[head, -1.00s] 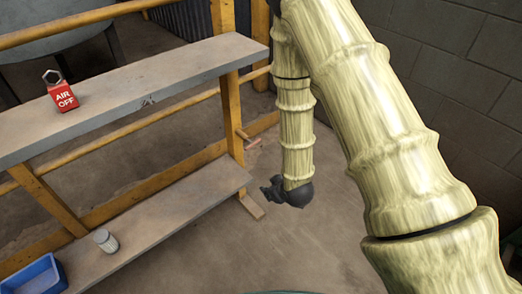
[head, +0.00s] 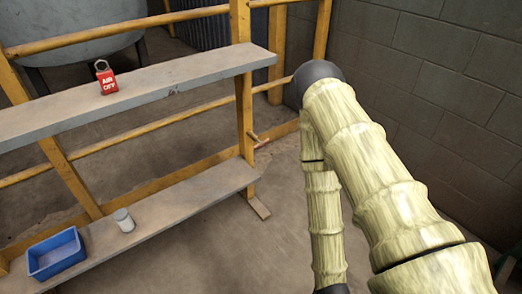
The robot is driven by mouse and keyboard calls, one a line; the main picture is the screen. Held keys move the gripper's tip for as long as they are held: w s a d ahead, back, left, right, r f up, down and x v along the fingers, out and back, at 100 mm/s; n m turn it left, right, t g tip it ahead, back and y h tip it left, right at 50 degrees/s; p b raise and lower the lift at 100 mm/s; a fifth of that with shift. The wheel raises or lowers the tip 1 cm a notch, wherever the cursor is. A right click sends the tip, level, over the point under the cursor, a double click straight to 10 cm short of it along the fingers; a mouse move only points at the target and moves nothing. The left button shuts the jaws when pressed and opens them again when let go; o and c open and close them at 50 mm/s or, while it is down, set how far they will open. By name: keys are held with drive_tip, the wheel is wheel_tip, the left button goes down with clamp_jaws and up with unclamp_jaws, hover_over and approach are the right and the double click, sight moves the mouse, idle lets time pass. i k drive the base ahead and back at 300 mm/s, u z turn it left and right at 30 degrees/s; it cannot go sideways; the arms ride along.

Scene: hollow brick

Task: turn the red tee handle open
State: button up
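My arm hangs to the right of the post, apart from the handle. Only a dark piece at the arm's end shows at the bottom edge; my gripper's fingers are out of the picture.
A red "AIR OFF" tag (head: 106,80) stands on the grey upper shelf (head: 160,92). The lower shelf (head: 180,207) holds a pale can (head: 124,220) and a blue bin (head: 56,254). A block wall (head: 440,85) is at right. Floor right of the shelving is bare.

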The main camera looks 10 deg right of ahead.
sight(260, 144)
drive_tip(key=u, duration=2.5)
drive_tip(key=k, duration=1.25)
drive_tip(key=z, duration=1.7)
drive_tip(key=i, duration=0.5)
drive_tip(key=z, duration=0.1)
